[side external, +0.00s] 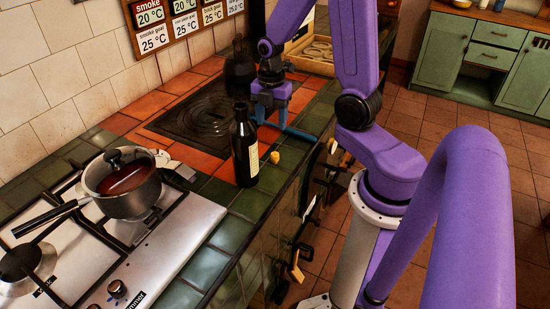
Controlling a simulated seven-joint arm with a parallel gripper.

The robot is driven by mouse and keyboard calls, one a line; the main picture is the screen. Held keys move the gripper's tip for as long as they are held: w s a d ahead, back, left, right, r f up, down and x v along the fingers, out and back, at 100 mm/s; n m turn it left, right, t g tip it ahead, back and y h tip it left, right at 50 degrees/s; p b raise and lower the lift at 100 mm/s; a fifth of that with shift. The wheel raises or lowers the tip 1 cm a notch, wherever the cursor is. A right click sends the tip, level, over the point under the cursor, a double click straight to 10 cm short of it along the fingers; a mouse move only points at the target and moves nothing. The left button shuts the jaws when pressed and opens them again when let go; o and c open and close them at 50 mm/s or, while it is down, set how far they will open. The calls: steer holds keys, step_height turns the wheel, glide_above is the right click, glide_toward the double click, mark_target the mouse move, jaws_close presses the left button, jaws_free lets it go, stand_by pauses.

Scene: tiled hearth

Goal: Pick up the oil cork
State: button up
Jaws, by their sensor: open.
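A small yellowish cork (275,157) lies on the green tiles near the counter's front edge, just right of a dark bottle. The dark bottle (241,150) with a pale label stands upright, and its top looks uncorked, though it is small in the picture. My gripper (270,116) is open, above and behind the cork and apart from it. The bottle's neck stands just left of the gripper in the picture. The fingertips are small and dark, so what lies between them is hard to make out.
A blue bar-like thing (296,133) lies by the counter edge behind the cork. A dark hotplate (199,123) is set in orange tiles. A saucepan (127,192) sits on the steel hob (183,233). A dark vessel (238,72) and wooden tray (319,67) stand behind.

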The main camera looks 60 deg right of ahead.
glide_above(275, 155)
steer(key=f, duration=0.8)
steer(key=shift+w+a, duration=0.15)
steer(key=shift+w, duration=0.25)
steer(key=shift+s+d+f, duration=0.1)
steer(key=shift+s+f, duration=0.1)
steer(key=shift+f, duration=0.65)
steer(key=shift+s+d+f, duration=0.1)
steer(key=shift+s+f, duration=0.05)
steer(key=shift+f, duration=1.65)
steer(key=shift+w, duration=0.1)
jaws_close()
